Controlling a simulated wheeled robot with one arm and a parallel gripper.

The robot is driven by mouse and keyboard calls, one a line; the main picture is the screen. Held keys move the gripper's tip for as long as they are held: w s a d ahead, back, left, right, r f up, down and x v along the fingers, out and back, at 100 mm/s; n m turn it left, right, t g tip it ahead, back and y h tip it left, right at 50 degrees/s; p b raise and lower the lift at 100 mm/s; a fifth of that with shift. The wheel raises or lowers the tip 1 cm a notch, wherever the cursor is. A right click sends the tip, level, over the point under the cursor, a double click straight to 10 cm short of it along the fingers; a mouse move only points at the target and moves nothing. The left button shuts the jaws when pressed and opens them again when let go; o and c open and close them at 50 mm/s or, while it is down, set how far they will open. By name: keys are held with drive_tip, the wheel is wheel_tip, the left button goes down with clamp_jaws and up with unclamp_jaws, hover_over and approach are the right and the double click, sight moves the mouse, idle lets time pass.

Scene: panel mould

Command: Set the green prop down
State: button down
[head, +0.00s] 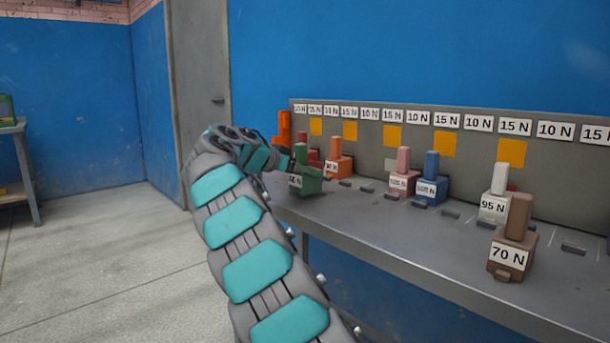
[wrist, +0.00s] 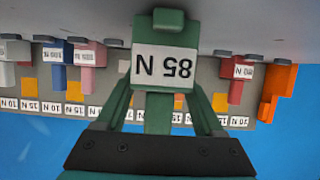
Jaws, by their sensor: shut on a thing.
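The green prop (head: 304,184) is a block with an upright post and a white label. It is at the far left end of the grey bench in the head view. In the wrist view the green prop (wrist: 158,28) fills the top middle, its label reading 85 N upside down. My gripper (head: 291,164) is shut on its post, with a finger on each side in the wrist view (wrist: 160,108). The prop looks upright. I cannot tell whether its base touches the bench top.
On the bench (head: 400,235) stand an orange prop (head: 338,166), a pink one (head: 402,180), a blue one (head: 430,186), a white one (head: 494,205) and a brown one (head: 510,250). A red prop (wrist: 237,82) is close by. A labelled back panel (head: 365,130) runs behind.

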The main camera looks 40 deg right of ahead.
drive_tip(key=shift+f, duration=0.3)
drive_tip(key=shift+f, duration=0.1)
drive_tip(key=shift+f+b, duration=0.15)
drive_tip(key=shift+b, duration=0.15)
unclamp_jaws()
drive_tip(key=shift+r, duration=0.2)
drive_tip(key=shift+a+r+p, duration=0.1)
drive_tip(key=shift+a+p, duration=0.1)
drive_tip(key=shift+p, duration=0.1)
drive_tip(key=v, duration=1.1)
drive_tip(key=shift+a, duration=0.35)
